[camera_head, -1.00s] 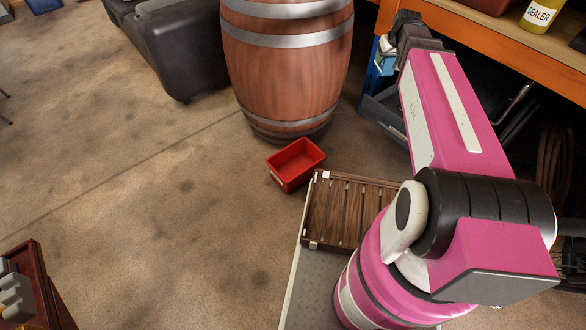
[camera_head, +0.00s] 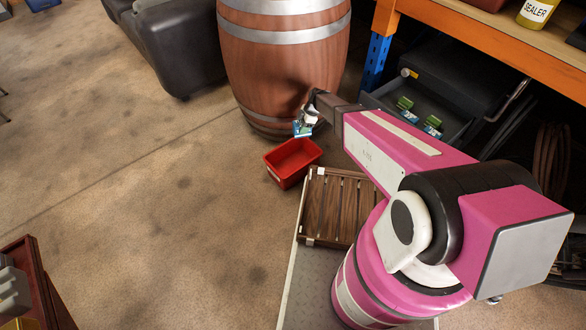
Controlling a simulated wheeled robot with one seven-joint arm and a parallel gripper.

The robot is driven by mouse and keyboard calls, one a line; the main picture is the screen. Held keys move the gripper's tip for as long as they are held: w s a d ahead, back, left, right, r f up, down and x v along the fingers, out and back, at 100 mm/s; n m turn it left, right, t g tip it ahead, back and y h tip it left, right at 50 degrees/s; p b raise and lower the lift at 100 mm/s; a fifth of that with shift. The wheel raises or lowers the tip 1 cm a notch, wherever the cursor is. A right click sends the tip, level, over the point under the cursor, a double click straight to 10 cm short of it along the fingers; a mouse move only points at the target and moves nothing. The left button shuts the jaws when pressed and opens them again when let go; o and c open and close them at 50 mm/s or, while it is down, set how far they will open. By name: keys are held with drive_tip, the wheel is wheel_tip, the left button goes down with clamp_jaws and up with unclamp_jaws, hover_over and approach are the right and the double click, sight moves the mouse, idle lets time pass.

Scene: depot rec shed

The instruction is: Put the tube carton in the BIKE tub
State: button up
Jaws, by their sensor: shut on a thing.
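My gripper (camera_head: 307,117) is at the end of my pink arm, in front of the wooden barrel. It is shut on a small blue-and-white carton (camera_head: 302,129), which hangs just above the far right edge of the red tub (camera_head: 277,180). The carton appears apart from the tub, and the gripper partly hides it. The red tub stands on the floor, looks empty inside, and has a small white label on its front left side, too small to read.
The barrel (camera_head: 283,75) stands right behind the tub. A slatted wooden crate (camera_head: 309,220) lies to the tub's right. A dark open drawer (camera_head: 455,125) under the orange bench (camera_head: 480,45) holds small green and blue cartons (camera_head: 433,125).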

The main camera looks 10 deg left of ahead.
drive_tip(key=s+a+f+n+g+h, duration=0.1)
drive_tip(key=s+a+f+n, duration=0.2)
drive_tip(key=f, duration=0.3)
drive_tip(key=s+a+f+n+g, duration=0.1)
drive_tip(key=s+a+f+n, duration=0.1)
drive_tip(key=s+a+f, duration=0.3)
hover_over(289, 170)
drive_tip(key=shift+a+f, duration=0.1)
drive_tip(key=shift+f, duration=5.75)
drive_tip(key=shift+f, duration=0.2)
drive_tip(key=o, duration=1)
drive_tip(key=shift+r, duration=0.15)
drive_tip(key=v, duration=1.2)
drive_tip(key=shift+s+r, duration=0.2)
